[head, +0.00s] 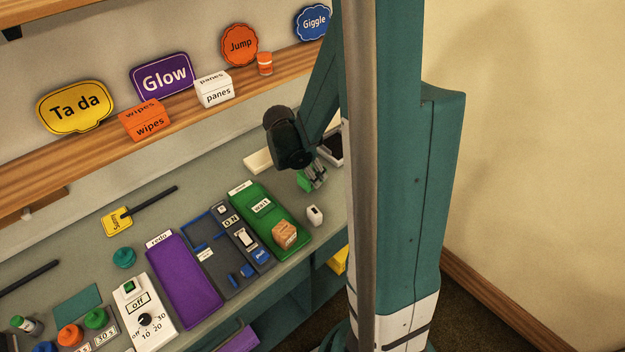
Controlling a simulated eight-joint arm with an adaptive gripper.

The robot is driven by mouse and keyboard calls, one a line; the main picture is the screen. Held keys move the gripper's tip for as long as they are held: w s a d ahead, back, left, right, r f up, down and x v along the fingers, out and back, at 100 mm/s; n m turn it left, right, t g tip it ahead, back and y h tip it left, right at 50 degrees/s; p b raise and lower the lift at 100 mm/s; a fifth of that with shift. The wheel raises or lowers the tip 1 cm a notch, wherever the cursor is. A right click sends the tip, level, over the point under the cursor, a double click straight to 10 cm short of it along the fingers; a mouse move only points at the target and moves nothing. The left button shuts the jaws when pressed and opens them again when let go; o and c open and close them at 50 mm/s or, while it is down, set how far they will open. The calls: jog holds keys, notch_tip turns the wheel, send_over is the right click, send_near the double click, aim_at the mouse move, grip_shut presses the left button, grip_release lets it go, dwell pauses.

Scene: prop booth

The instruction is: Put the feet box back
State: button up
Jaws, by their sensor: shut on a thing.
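My gripper (317,181) is at the back right of the counter, pointing down. It is shut on a small green box (304,180), partly hidden behind the fingers. No lettering shows on this box, so I cannot tell whether it is the feet box. On the wooden shelf (90,165) above stand an orange box (145,120) marked "wipes" and a white box (214,90) marked "panes". A small brown box (285,234) with an unreadable label sits on the green mat (262,207) in front of my gripper.
A small white block (315,215) stands right of the green mat. A pale bar (258,161) lies behind. Left are a grey panel with switches, a purple mat (184,280) and a dial unit (147,308). Speech-bubble signs line the shelf. A dark-filled tray (331,148) is partly hidden.

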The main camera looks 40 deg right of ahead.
jog(key=shift+f, duration=1.55)
jog(key=shift+f+b, duration=0.15)
jog(key=shift+b, duration=0.15)
jog(key=o, duration=1)
jog(key=shift+p+v, duration=0.75)
jog(key=shift+v, duration=5.4)
